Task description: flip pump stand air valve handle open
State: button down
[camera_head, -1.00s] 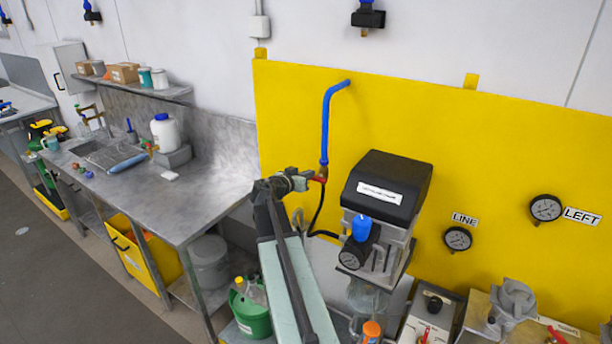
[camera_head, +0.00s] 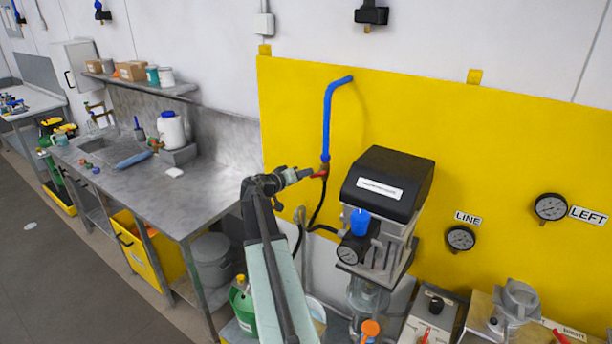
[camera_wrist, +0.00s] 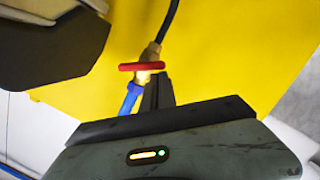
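The air valve (camera_head: 325,169) is a small brass fitting at the lower end of the blue pipe (camera_head: 328,115) on the yellow panel. Its red handle (camera_head: 319,175) shows small in the head view. In the wrist view the red handle (camera_wrist: 141,66) is a bar lying crosswise over the brass valve body (camera_wrist: 151,52), with the blue pipe (camera_wrist: 131,98) beyond it. My gripper (camera_head: 308,173) reaches the handle from the left. In the wrist view my gripper's dark fingers (camera_wrist: 160,78) look pressed together, close to the handle's right end. Whether they touch it is unclear.
A black-topped pump unit (camera_head: 388,185) stands just right of the valve, with a blue knob (camera_head: 360,222). A black hose (camera_head: 319,205) hangs below the valve. Gauges (camera_head: 461,238) are farther right. A steel bench (camera_head: 180,195) is at left.

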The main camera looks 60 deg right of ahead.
jog(key=f+n+b, duration=0.1)
jog(key=n+b, duration=0.1)
jog(key=f+n+g+h+b, duration=0.1)
jog(key=n, duration=0.1)
jog(key=shift+s+d+f+n+b, duration=0.1)
jog(key=shift+s+d+n+b, duration=0.1)
jog(key=shift+n+b, duration=0.15)
jog(key=n+b, duration=0.1)
jog(key=n, duration=0.1)
jog(key=n+b, duration=0.1)
jog(key=shift+s+f+g+h+b, duration=0.3)
jog(key=shift+f+g+h, duration=0.05)
jog(key=shift+g+h, duration=0.05)
dwell(0.4)
jog(key=w+a, duration=0.6)
jog(key=a, duration=0.4)
jog(key=shift+w+r, duration=0.15)
